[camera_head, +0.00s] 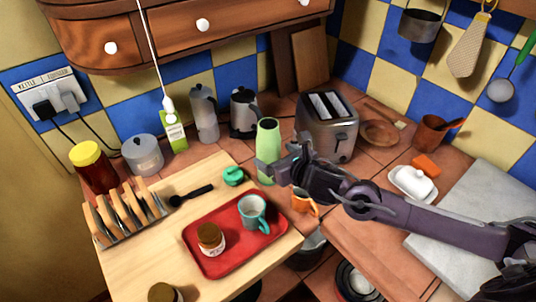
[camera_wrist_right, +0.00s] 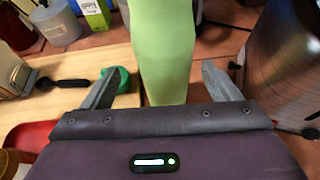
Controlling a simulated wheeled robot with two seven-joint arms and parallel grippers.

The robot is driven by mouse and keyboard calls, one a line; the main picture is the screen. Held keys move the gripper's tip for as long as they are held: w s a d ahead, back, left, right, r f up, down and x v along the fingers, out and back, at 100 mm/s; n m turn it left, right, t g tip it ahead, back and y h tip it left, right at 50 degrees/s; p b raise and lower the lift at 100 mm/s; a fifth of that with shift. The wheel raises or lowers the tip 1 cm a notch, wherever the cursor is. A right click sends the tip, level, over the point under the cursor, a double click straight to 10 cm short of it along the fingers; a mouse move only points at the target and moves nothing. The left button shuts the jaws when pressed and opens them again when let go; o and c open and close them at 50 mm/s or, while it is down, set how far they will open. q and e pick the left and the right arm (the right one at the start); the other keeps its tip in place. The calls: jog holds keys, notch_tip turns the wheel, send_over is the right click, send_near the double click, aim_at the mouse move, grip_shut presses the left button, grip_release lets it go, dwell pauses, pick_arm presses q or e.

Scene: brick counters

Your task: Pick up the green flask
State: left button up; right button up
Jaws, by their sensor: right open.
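The green flask (camera_head: 268,140) stands upright on the counter behind the wooden board, left of the toaster. In the right wrist view the flask (camera_wrist_right: 163,50) fills the top middle, between the two fingers of my right gripper. My right gripper (camera_head: 268,170) reaches in from the right and is open around the lower part of the flask; its fingers (camera_wrist_right: 160,85) show a gap on both sides. Part of the flask's base is hidden by the gripper. My left gripper is not in view.
The toaster (camera_head: 327,125) stands close to the right of the flask.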

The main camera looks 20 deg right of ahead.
jog(key=p+x, duration=0.1)
jog(key=x, duration=0.1)
jog(key=shift+w+d, duration=0.1)
jog(key=shift+w, duration=0.3)
jog(key=p+x, duration=0.1)
jog(key=x, duration=0.1)
jog(key=shift+w+f, duration=0.25)
jog(key=shift+f, duration=0.1)
jog(key=c, duration=1.2)
jog(key=shift+r, duration=0.1)
jog(key=shift+c, duration=1)
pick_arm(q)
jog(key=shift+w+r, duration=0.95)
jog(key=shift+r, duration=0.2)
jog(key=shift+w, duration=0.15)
pick_arm(e)
jog(key=shift+r, duration=0.15)
